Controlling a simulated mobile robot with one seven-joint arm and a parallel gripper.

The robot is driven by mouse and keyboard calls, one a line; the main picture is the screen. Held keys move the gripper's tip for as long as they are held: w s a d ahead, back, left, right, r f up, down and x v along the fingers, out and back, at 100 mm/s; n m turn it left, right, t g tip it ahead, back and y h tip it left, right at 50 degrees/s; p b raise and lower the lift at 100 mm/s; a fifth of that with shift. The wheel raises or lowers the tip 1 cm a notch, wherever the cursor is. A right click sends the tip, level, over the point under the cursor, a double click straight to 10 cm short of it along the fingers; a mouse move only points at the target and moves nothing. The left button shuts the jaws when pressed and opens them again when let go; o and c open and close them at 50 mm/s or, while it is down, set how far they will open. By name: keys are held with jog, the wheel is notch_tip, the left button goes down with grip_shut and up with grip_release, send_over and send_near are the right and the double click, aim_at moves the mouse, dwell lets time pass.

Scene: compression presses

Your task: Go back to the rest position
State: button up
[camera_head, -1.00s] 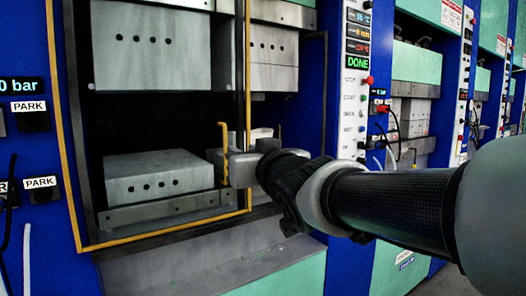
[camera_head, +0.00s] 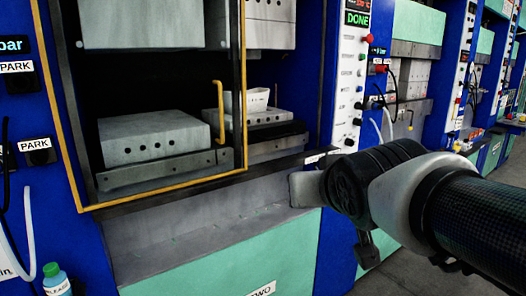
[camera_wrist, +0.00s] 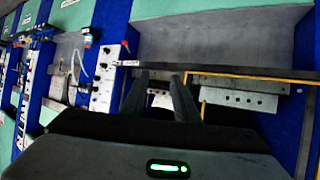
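My gripper (camera_head: 306,189) is in front of the press, below the opening and over the sloped grey ledge. In the wrist view its two dark fingers (camera_wrist: 160,95) stand apart with a gap between them, and I see nothing held. The press (camera_head: 222,258) has a blue frame and a green lower panel. Its yellow-edged guard door (camera_head: 244,90) has a yellow handle (camera_head: 219,110). Behind the door, a white cup-like container (camera_head: 246,103) sits on the right lower block (camera_head: 262,120). The left lower block (camera_head: 150,135) stands beside it.
A control panel (camera_head: 349,90) with a green DONE display is right of the opening. Cables hang from the neighbouring press (camera_head: 408,75). A green-capped bottle (camera_head: 56,280) stands at the lower left. Grey floor (camera_head: 405,265) shows at the lower right.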

jog(key=s+d+f+m+g, duration=0.1)
jog(key=s+d+f+g, duration=0.15)
jog(key=s+f, duration=0.45)
jog(key=s+d+f+g, duration=0.2)
jog(key=s+f+g, duration=0.25)
jog(key=s, duration=0.35)
notch_tip(320, 180, up, 19)
jog(key=p, duration=1.9)
jog(key=shift+s+h, duration=0.35)
jog(key=shift+h, duration=0.05)
